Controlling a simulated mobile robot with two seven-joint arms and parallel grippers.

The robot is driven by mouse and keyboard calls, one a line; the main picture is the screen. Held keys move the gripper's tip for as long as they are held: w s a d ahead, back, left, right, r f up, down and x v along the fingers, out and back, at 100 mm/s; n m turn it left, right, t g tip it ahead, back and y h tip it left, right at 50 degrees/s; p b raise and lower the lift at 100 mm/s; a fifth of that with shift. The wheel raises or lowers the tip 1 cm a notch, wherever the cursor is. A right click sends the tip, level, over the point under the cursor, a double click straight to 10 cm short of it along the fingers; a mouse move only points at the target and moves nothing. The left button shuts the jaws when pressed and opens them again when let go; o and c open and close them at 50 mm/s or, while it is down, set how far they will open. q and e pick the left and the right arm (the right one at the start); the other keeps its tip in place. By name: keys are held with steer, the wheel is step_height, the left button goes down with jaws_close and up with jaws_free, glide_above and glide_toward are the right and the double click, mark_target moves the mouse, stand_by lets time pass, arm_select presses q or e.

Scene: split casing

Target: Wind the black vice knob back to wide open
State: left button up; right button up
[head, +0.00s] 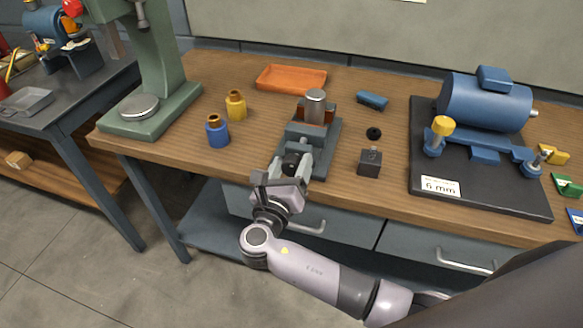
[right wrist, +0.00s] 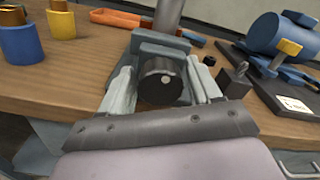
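The grey vice (head: 322,150) stands near the front edge of the wooden bench. A block with a round metal cylinder (head: 315,100) on top sits at its jaws. The black vice knob (right wrist: 160,82) faces me at the front end, a pale dot on its face; it also shows in the head view (head: 291,160). In the right wrist view my gripper (right wrist: 161,88) frames the knob. My left gripper is not in view.
A blue bottle (head: 218,132) and a yellow bottle (head: 236,106) stand left of the vice. An orange tray (head: 291,77) lies behind. A dark block (head: 369,163) and a small black ring (head: 374,133) are to the right, before the blue motor (head: 485,103) on its dark plate.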

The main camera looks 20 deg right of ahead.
steer(key=shift+o, duration=0.4)
steer(key=shift+f, duration=0.1)
steer(key=shift+s, duration=0.1)
steer(key=shift+s+a, duration=0.2)
steer(key=shift+s, duration=0.05)
steer(key=v, duration=0.6)
steer(key=shift+s+b, duration=0.15)
steer(key=shift+b, duration=0.15)
steer(key=shift+a, duration=0.15)
